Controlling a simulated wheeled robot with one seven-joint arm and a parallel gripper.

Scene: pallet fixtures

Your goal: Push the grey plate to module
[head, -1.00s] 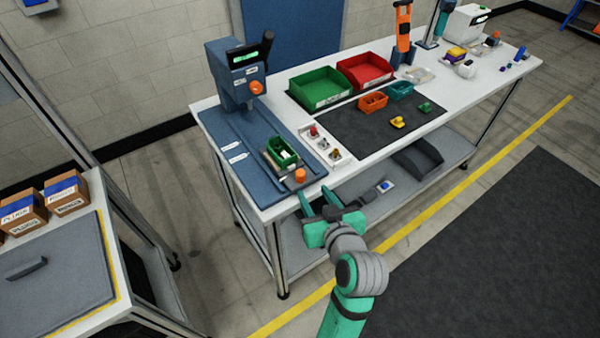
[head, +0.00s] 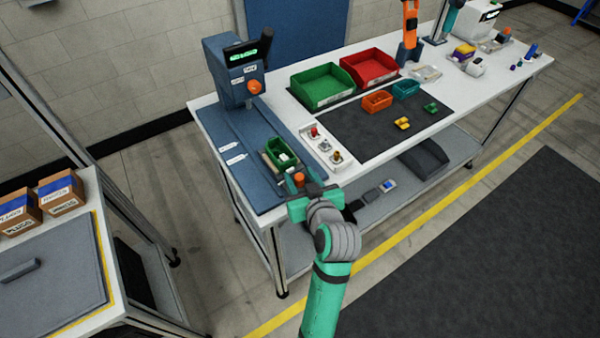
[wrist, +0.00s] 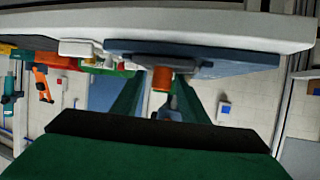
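The grey plate (head: 286,177) lies on the blue fixture bed at the table's front left, mostly hidden by the green bin (head: 281,153) on it and by my gripper. An orange knob (head: 299,179) stands at its front end; the knob also shows in the wrist view (wrist: 162,79). The module (head: 235,70), a blue unit with a lit green display and an orange button, stands at the back of the bed. My gripper (head: 300,187) is at the table's front edge. Its green fingers are apart, with the knob between them in the wrist view; contact cannot be told.
A white panel with buttons (head: 327,146) sits just right of the bed. Green (head: 321,85) and red (head: 368,67) bins and a dark mat (head: 375,128) lie further right. The bed between the green bin and the module looks clear. Another bench with boxes (head: 60,190) stands at left.

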